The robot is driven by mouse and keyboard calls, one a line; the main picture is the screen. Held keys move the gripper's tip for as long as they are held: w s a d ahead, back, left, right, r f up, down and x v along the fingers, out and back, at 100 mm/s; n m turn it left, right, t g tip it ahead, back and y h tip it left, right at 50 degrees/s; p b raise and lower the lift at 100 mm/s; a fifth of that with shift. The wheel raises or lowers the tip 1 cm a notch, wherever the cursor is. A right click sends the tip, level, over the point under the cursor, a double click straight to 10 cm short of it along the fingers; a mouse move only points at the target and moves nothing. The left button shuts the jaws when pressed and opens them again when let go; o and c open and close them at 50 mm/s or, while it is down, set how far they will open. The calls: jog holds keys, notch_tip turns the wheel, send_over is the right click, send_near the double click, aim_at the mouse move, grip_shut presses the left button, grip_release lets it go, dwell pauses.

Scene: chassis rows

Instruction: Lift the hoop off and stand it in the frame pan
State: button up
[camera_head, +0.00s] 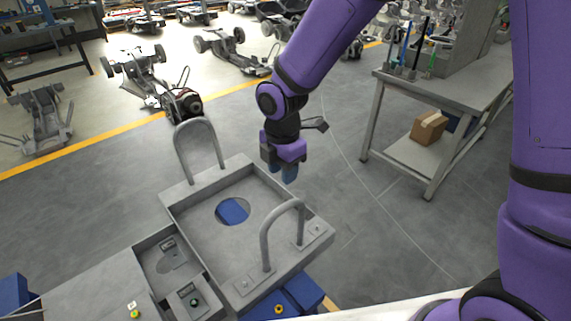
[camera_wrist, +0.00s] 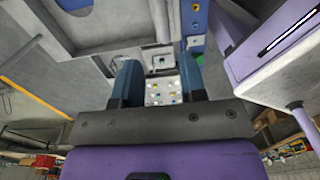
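A square grey frame pan (camera_head: 190,225) with a round opening in its floor, blue showing through, lies left of centre in the head view. One grey tube hoop (camera_head: 181,150) stands upright at its back edge. A second grey hoop (camera_head: 271,227) stands on a bolted plate along its front right edge. I cannot tell which hoop the task names. My gripper (camera_head: 283,170) hangs above and beyond the pan's right back side, apart from both hoops. In the wrist view my gripper (camera_wrist: 158,80) has its two fingers spread with nothing between them.
A grey workbench (camera_head: 440,95) with a cardboard box (camera_head: 428,127) on its lower shelf stands at the right. Shallow compartments (camera_head: 168,262) adjoin the pan at the front left. Several vehicle chassis stand behind a yellow floor line (camera_head: 95,145). The floor between pan and bench is clear.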

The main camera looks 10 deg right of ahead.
aim_at(283, 206)
jog(key=shift+f, duration=6.15)
grip_shut()
jog(key=shift+r, duration=2.9)
